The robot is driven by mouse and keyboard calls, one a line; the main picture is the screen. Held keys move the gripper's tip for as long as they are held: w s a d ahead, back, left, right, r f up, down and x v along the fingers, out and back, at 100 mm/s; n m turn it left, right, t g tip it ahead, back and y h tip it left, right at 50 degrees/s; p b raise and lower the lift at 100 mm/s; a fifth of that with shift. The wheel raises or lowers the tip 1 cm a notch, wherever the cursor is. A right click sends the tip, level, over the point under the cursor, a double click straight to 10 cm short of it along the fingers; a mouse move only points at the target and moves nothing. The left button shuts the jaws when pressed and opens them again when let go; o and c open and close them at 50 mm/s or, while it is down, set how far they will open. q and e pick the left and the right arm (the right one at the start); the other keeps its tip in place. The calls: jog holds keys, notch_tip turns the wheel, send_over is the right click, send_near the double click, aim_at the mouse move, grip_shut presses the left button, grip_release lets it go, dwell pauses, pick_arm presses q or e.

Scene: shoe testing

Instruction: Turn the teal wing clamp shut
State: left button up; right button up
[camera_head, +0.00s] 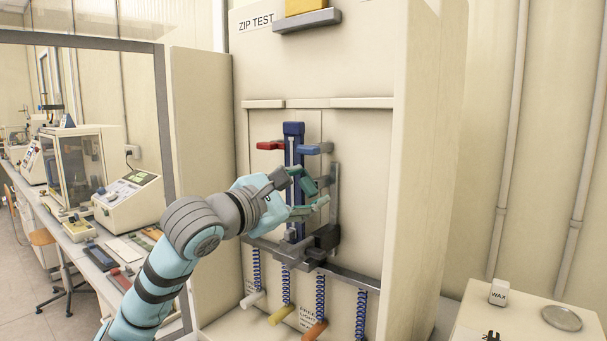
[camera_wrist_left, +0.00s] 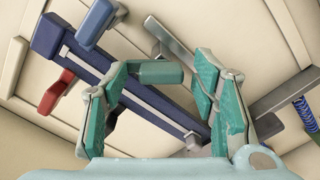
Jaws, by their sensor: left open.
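The teal wing clamp (camera_wrist_left: 155,72) shows in the left wrist view as a short teal bar between the two fingers of my left gripper. In the head view I cannot clearly tell it from the teal finger pads. My left gripper (camera_head: 316,196) is open in front of the blue upright rail (camera_head: 293,130). In the wrist view its fingers stand on either side of the teal bar; whether either finger touches it I cannot tell. My right gripper is not in view.
A red wing (camera_head: 269,145) and a blue-grey wing (camera_head: 314,149) stick out near the rail's top. A grey bracket (camera_head: 334,200) stands right of it. Several coiled springs with coloured handles hang below. The beige cabinet wall (camera_head: 412,150) bounds the right side.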

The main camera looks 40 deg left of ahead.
pick_arm(q)
jog(key=shift+s+d, duration=0.1)
jog(key=c, duration=1.2)
jog(key=shift+o, duration=0.2)
jog(key=shift+n, duration=0.4)
jog(key=n+b, duration=0.2)
jog(key=n, duration=0.1)
jog(key=n+b, duration=0.1)
jog(key=n, duration=0.4)
jog(key=shift+n, duration=0.3)
jog(key=shift+r, duration=0.1)
